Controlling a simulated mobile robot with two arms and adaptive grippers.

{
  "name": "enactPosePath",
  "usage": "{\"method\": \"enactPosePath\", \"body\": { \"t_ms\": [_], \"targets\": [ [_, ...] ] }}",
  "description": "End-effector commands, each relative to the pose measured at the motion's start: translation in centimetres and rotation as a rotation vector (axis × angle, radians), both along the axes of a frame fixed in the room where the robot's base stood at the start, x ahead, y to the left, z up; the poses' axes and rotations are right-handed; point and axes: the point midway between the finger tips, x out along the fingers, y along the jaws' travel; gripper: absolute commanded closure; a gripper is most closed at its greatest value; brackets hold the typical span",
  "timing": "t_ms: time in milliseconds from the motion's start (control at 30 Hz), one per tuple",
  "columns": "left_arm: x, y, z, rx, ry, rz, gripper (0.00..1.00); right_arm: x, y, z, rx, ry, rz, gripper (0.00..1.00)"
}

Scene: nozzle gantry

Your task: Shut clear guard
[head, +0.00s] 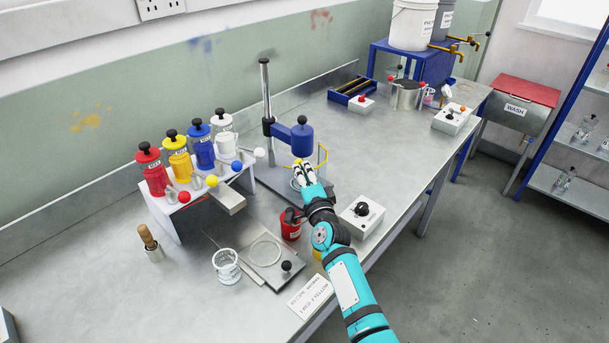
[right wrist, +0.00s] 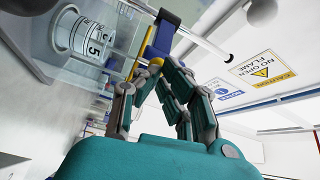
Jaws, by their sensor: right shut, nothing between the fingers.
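A blue head on a post, the gantry (head: 302,138), stands on the steel bench. A thin yellow-edged piece (head: 323,156), apparently part of the clear guard, shows just below and right of the blue head. The clear panel itself is hard to make out. My right gripper (head: 302,176) is shut and empty, with its fingertips right at the guard, below the blue head. In the right wrist view, its fingertips (right wrist: 158,72) are close to a yellow part (right wrist: 155,62); whether they touch it I cannot tell. My left gripper is out of view.
A red container (head: 291,225) and a switch box (head: 361,216) stand beside my right arm. A rack with coloured bottles (head: 180,165) is left of the gantry. A clear cup (head: 227,266) stands near the front.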

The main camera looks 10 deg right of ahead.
Motion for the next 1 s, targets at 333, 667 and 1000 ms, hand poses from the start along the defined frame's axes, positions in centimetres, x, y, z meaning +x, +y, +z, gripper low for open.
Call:
{"method": "enactPosePath", "body": {
  "t_ms": [333,667,1000],
  "targets": [
    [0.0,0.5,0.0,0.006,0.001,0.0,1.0,-5.1,-0.7,-0.6,0.002,0.003,-0.001,1.0],
    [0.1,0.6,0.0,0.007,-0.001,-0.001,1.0,-10.8,-1.6,-0.8,-0.001,0.002,-0.001,1.0],
    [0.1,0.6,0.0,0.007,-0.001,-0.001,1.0,-11.8,-1.7,-0.8,-0.001,0.001,-0.001,1.0]
  ]
}}
